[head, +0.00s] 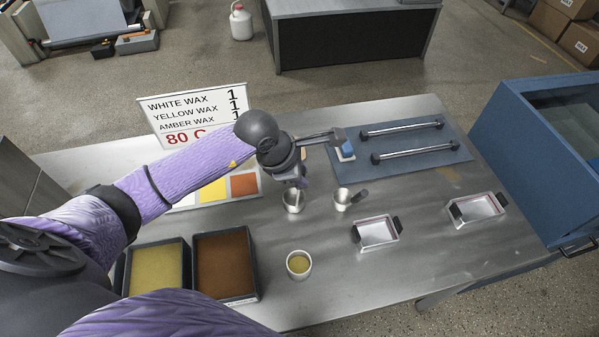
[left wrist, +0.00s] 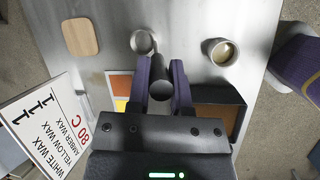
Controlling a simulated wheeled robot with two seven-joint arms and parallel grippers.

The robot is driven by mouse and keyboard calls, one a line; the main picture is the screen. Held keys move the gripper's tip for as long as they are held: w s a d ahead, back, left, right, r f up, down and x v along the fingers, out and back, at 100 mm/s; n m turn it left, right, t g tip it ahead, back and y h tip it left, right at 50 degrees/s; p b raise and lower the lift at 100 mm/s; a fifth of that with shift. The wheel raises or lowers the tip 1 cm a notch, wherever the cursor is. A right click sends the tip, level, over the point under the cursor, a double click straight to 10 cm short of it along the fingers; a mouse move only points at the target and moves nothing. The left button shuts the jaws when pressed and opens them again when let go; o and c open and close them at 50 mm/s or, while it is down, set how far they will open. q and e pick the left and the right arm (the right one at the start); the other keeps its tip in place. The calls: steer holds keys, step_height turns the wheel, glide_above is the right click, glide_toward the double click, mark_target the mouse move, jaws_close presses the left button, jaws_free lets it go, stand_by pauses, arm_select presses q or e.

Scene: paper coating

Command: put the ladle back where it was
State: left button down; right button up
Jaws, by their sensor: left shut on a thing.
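My left gripper (head: 295,182) is shut on the upright dark handle of the ladle, low over the middle of the table. The ladle's metal bowl (head: 293,203) shows just below the fingers. In the left wrist view, the fingers (left wrist: 160,77) are around the handle and the round bowl (left wrist: 142,42) shows beyond them. I cannot tell whether the bowl touches the table. A small metal cup (head: 342,201) with a dark handle stands close to the right of the ladle. My right gripper is not in view.
A cup of yellow wax (head: 299,265) stands nearer the front; bins of yellow (head: 157,268) and brown wax (head: 224,266) are left of it. Two trays (head: 377,232) (head: 477,209) lie right.

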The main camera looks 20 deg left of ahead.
arm_select(q)
steer(key=shift+f, duration=0.2)
steer(key=c, duration=0.5)
jaws_free()
steer(key=shift+c, duration=0.2)
steer(key=shift+r, duration=0.1)
steer(key=shift+r, duration=0.3)
steer(key=v, duration=1.1)
steer(key=shift+s+r, duration=0.15)
steer(key=shift+r, duration=0.1)
